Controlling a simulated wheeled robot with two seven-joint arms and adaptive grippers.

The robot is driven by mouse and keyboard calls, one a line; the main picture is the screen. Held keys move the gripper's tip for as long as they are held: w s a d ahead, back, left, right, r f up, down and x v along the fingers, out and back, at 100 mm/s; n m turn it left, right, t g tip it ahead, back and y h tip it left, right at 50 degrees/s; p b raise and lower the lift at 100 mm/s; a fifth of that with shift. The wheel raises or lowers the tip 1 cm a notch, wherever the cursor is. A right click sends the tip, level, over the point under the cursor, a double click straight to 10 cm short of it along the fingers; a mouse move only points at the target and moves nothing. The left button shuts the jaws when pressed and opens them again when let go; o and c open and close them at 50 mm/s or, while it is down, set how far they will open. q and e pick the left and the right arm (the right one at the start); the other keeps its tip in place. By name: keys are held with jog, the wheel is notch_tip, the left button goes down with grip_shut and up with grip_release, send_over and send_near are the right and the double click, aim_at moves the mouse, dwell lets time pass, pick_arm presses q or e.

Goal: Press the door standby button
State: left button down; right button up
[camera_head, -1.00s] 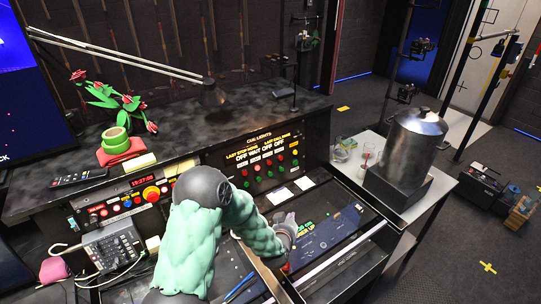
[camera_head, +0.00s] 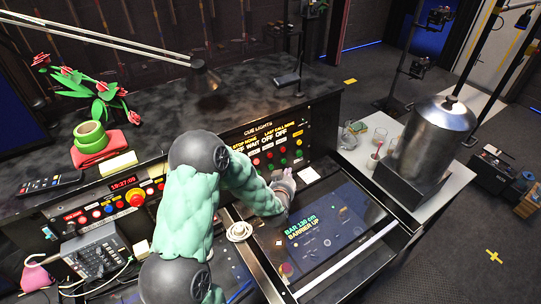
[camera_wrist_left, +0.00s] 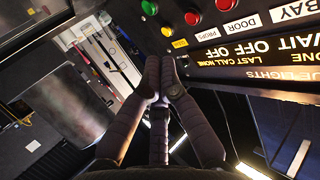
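The cue lights panel (camera_head: 268,148) stands at the back of the desk with rows of red and green buttons under lit words. Another red button (camera_wrist_left: 192,18) and a green button (camera_wrist_left: 149,7) lie nearby. I cannot tell which button is door standby. My left gripper (camera_head: 287,180) is in front of the panel's lower edge; its fingers (camera_wrist_left: 162,78) are together and empty, apart from the buttons. My right gripper is out of view.
A tilted screen (camera_head: 325,228) lies below my left gripper. A metal urn (camera_head: 436,140) stands on a white table at the right.

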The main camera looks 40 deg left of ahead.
aim_at(270, 156)
pick_arm(q)
jog(key=shift+w+a+f+b, duration=0.25)
jog(key=shift+w+a+b, duration=0.15)
jog(key=shift+a, duration=1)
jog(key=shift+w+a+f+b, duration=0.2)
jog(key=shift+w+a+b, duration=0.2)
jog(key=shift+a, duration=1)
jog(key=shift+w+a+f+b, duration=0.25)
jog(key=shift+w+a+b, duration=0.15)
jog(key=shift+a, duration=1)
jog(key=shift+w+a, duration=0.1)
jog(key=shift+w+a+b, duration=0.1)
jog(key=shift+a+b, duration=0.2)
jog(key=shift+b, duration=0.1)
jog(key=shift+w+a+f+b, duration=0.1)
jog(key=shift+a+b, duration=0.25)
jog(key=shift+a, duration=0.05)
jog(key=shift+d, duration=0.15)
jog(key=shift+s+d, duration=0.25)
jog(key=shift+d, duration=0.4)
